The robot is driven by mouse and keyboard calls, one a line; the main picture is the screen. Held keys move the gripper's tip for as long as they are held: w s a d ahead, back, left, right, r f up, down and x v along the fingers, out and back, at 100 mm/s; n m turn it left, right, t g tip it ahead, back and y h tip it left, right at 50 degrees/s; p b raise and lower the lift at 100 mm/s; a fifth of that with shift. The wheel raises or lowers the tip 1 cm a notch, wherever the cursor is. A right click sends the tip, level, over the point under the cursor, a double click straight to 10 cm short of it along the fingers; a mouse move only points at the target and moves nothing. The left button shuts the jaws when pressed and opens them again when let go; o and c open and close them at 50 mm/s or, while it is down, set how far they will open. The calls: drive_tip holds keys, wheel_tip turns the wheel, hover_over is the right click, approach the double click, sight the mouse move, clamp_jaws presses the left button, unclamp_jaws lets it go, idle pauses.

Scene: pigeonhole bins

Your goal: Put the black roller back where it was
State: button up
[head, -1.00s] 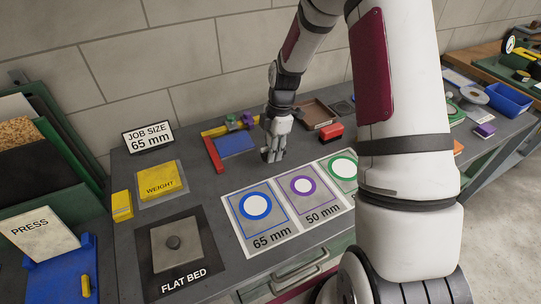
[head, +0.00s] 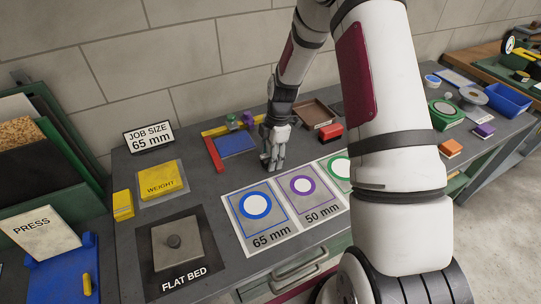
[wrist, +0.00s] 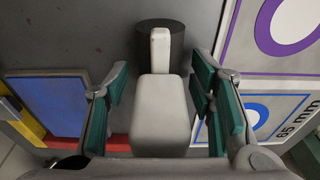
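A dark upright cylinder, which looks like the black roller (wrist: 146,45), stands on the grey bench top in the wrist view. In the head view I cannot make it out near my gripper (head: 271,164). In the wrist view my gripper (wrist: 161,68) has its green-padded fingers spread apart on either side, with a gap between them. A pale grey part lies in the middle and covers some of the cylinder. I cannot tell whether the fingers touch the cylinder. The cards for 65 mm (head: 285,228) and 50 mm (head: 325,207) lie to the right of my gripper.
A red-and-yellow frame with a blue plate (head: 236,144) lies left of my gripper. A red block (head: 331,132) and brown tray (head: 318,113) lie to the right. The yellow weight (head: 162,183), flat bed (head: 197,240) and job size sign (head: 148,137) are further left.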

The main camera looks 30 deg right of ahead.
drive_tip(key=shift+r, duration=0.1)
drive_tip(key=r, duration=0.4)
drive_tip(key=d+r, duration=0.1)
drive_tip(key=r, duration=0.3)
drive_tip(key=r+b, duration=0.1)
drive_tip(key=r, duration=0.3)
drive_tip(key=shift+d, duration=0.35)
drive_tip(key=s+a+r+m+t+h, duration=0.1)
drive_tip(key=s+a+r+m, duration=0.25)
drive_tip(key=s+r, duration=0.35)
drive_tip(key=s+a+r+m+t+h, duration=0.15)
drive_tip(key=s+r+m, duration=0.3)
drive_tip(key=r, duration=0.45)
drive_tip(key=s+a+r+m+t, duration=0.1)
drive_tip(key=s+a+r+m, duration=0.1)
drive_tip(key=s+m, duration=0.3)
drive_tip(key=s+a+r+m+t, duration=0.1)
drive_tip(key=s+m, duration=0.4)
drive_tip(key=s, duration=0.5)
drive_tip(key=shift+s+a+r+y, duration=0.15)
drive_tip(key=shift+a+r+y, duration=0.2)
drive_tip(key=shift+a+r, duration=0.55)
drive_tip(key=shift+d+r+t, duration=0.1)
drive_tip(key=shift+t, duration=0.15)
